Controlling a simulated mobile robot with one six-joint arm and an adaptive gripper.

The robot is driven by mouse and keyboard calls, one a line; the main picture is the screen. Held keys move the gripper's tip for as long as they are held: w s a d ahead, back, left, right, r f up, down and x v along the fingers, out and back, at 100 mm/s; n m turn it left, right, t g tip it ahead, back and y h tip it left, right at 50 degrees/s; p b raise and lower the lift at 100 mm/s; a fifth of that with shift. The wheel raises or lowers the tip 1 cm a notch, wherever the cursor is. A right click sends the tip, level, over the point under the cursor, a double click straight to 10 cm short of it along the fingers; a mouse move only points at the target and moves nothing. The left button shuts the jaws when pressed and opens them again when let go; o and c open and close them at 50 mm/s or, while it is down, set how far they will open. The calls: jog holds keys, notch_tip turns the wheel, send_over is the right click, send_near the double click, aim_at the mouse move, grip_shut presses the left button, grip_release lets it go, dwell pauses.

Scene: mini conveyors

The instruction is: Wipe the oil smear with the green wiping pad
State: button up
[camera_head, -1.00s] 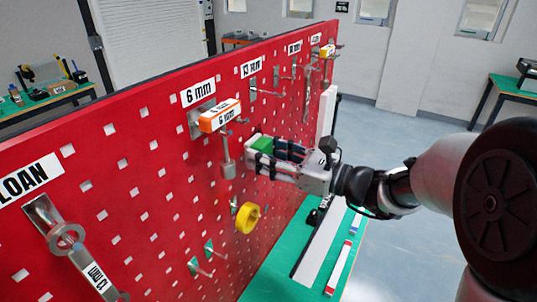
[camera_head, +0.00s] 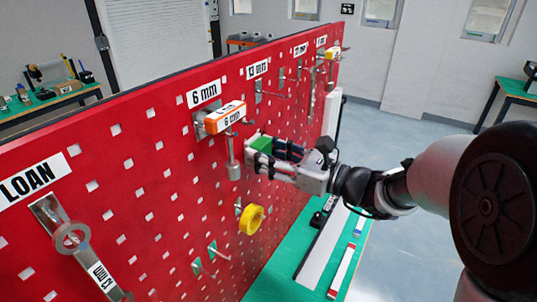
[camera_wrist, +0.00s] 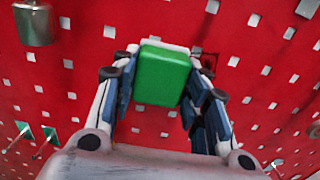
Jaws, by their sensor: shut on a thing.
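The green wiping pad (camera_wrist: 163,75) is a block with a pale layer along its edge. My gripper (camera_wrist: 158,88) is shut on it, with a finger on each side. In the head view the pad (camera_head: 260,144) sits at the tip of my gripper (camera_head: 272,152), close to the red pegboard (camera_head: 140,165). I cannot tell whether the pad touches the board. The oil smear is not clearly visible. A small darker patch (camera_wrist: 208,60) shows on the board right of the pad in the wrist view, and I cannot tell what it is.
A hanging metal tool (camera_head: 234,160) and an orange-white block (camera_head: 225,117) are just left of my gripper. Pegs and a wrench (camera_head: 75,245) stick out further left. A green bench top (camera_head: 290,262) lies beneath.

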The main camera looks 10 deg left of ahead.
jog(key=shift+a, duration=0.1)
jog(key=w+d+p, duration=0.2)
jog(key=w, duration=0.5)
jog(key=shift+d, duration=0.25)
dwell(0.4)
